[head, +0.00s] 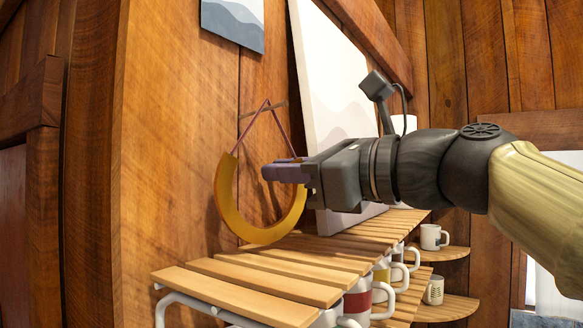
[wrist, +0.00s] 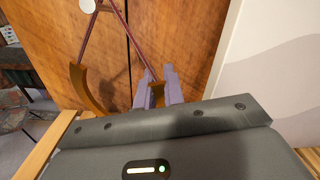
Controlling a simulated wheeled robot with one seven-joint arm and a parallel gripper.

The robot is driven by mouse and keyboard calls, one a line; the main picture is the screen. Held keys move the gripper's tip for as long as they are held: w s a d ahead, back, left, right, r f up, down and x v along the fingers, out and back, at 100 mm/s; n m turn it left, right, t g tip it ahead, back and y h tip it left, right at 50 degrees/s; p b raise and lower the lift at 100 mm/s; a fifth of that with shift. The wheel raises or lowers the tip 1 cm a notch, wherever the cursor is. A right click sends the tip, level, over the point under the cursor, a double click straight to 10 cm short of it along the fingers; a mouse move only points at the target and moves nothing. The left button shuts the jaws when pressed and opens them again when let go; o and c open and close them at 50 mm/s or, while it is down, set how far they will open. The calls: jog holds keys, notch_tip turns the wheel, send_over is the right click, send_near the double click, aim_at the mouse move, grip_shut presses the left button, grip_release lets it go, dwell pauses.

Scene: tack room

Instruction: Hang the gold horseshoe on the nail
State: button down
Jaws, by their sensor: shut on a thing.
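The gold horseshoe (head: 228,205) hangs upright, open end up, in front of the wooden wall. A dark red cord (head: 251,124) rises from its two ends to a peak. My gripper (head: 284,172) is shut on the horseshoe's right arm with its purple fingers. In the wrist view gold shows between the fingertips (wrist: 158,92), and the horseshoe's other arm (wrist: 92,92) is to the left. The nail (head: 279,104) sticks out near the cord's peak, and its pale round head (wrist: 87,6) shows in the wrist view. I cannot tell whether the cord is over it.
A slatted wooden shelf (head: 255,289) lies just below the horseshoe, with mugs (head: 357,304) hanging under its edge. A large pale canvas (head: 335,85) leans against the wall close behind my gripper. A small picture (head: 233,20) hangs above. More mugs (head: 431,237) stand on side shelves.

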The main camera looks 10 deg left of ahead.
dwell(0.3)
jog(key=c, duration=1.4)
grip_release()
jog(key=shift+s+d+f+b, duration=0.1)
jog(key=shift+d+b, duration=0.2)
jog(key=shift+d, duration=0.25)
jog(key=b+v, duration=0.3)
jog(key=v, duration=1.3)
jog(key=shift+d+b, duration=0.2)
jog(key=shift+b, duration=0.1)
jog(key=shift+s, duration=0.15)
jog(key=shift+a, duration=0.1)
